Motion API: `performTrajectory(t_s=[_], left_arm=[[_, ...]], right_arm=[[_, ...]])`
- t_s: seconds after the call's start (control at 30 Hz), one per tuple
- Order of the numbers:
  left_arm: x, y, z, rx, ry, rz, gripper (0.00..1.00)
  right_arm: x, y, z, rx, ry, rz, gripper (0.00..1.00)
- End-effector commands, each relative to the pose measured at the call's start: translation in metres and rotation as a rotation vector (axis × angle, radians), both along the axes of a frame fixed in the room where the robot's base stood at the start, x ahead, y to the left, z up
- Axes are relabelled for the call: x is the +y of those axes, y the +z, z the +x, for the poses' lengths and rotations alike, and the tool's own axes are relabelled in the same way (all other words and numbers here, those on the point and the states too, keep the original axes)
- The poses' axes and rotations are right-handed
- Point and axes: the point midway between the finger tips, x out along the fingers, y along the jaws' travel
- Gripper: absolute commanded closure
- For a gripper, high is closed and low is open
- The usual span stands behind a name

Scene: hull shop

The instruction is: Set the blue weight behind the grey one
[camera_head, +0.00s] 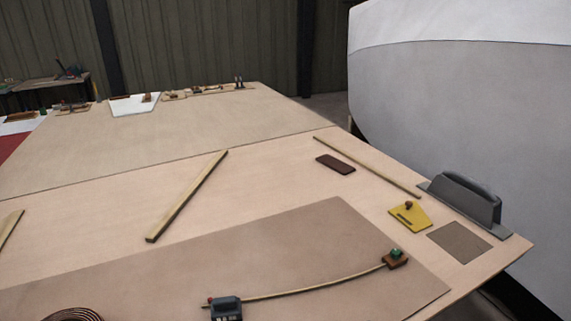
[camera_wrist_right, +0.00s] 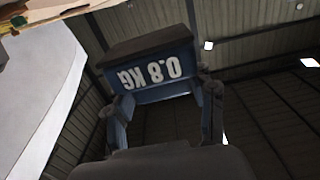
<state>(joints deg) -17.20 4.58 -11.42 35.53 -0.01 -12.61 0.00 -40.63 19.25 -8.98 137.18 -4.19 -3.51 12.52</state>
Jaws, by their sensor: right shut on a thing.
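My right gripper (camera_wrist_right: 165,98) is shut on the blue weight (camera_wrist_right: 150,72) in the right wrist view. The weight has a dark end and white "0.8 KG" lettering, upside down in that view. The fingers grip it from both sides. A dark grey, slightly bluish block (camera_head: 226,308) with white marks sits at the bottom of the head view, by the left end of a thin curved batten (camera_head: 310,290); it looks like the grey weight. Neither gripper nor the blue weight shows in the head view.
A brown block with a green top (camera_head: 395,258) sits at the batten's right end. A yellow plate (camera_head: 409,216), a dark brown block (camera_head: 335,163), a grey handled tool (camera_head: 465,197) and wooden strips (camera_head: 187,196) lie on the table. A coil (camera_head: 75,314) is at bottom left.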

Motion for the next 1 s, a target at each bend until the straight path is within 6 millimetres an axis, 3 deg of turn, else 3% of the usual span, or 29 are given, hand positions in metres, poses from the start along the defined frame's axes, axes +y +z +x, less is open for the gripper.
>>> performTrajectory(t_s=[0.5,1.0], left_arm=[[-0.001,0.000,0.000,-0.001,0.000,-0.001,1.00],[-0.001,0.000,0.000,-0.001,0.000,-0.001,1.00]], right_arm=[[-0.030,0.004,0.002,-0.011,-0.298,0.008,1.00],[-0.035,0.004,0.001,-0.005,-0.337,0.002,1.00]])
